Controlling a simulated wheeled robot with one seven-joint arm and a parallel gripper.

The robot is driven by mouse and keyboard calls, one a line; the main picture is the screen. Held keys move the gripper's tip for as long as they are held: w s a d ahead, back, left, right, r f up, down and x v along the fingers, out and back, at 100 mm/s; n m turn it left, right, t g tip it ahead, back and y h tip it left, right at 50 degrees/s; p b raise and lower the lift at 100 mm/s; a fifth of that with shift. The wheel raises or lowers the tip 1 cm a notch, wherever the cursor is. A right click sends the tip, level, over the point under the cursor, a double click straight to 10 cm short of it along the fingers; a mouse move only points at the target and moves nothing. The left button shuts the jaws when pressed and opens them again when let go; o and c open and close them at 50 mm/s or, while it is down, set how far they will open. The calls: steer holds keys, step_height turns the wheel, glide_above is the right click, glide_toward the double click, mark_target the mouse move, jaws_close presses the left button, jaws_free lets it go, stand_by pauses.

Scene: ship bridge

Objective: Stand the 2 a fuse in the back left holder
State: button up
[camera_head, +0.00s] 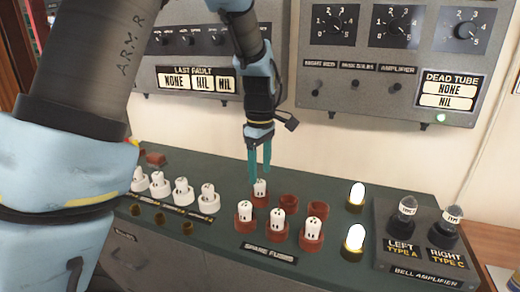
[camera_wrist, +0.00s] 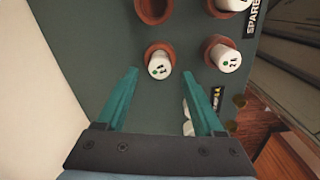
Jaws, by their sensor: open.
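A white fuse (camera_head: 260,186) stands in the back left red-brown holder (camera_head: 260,200) of the spare fuses block. In the wrist view this fuse (camera_wrist: 159,66) has a green dot and a small mark I cannot read surely, and its base is inside the holder (camera_wrist: 153,46). My gripper (camera_head: 260,170) is just above it, pointing down. In the wrist view my gripper (camera_wrist: 159,74) is open, a finger on each side of the fuse's line, with gaps on both sides. The fuse looks upright and not gripped.
The front row holders carry white fuses (camera_head: 244,211), (camera_head: 277,218) and (camera_head: 312,229). The back middle holder (camera_head: 289,201) and back right holder (camera_head: 318,208) are empty. White lamps (camera_head: 357,195) stand to the right. A row of white-based fuses (camera_head: 182,190) is at left.

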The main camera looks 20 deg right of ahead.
mark_target(260, 182)
step_height(260, 182, up, 8)
steer(key=b, duration=0.1)
steer(key=s+a+f+m, duration=0.1)
steer(key=a+f+m, duration=0.1)
steer(key=a, duration=0.8)
steer(key=s+a+f+m+t, duration=0.1)
steer(key=a+f+m, duration=0.2)
steer(key=a, duration=0.7)
steer(key=s+a+f+m, duration=0.2)
steer(key=a+f+m, duration=0.1)
steer(key=a, duration=0.7)
steer(key=shift+f+t, duration=0.3)
steer(key=shift+f, duration=0.5)
steer(key=shift+a, duration=0.1)
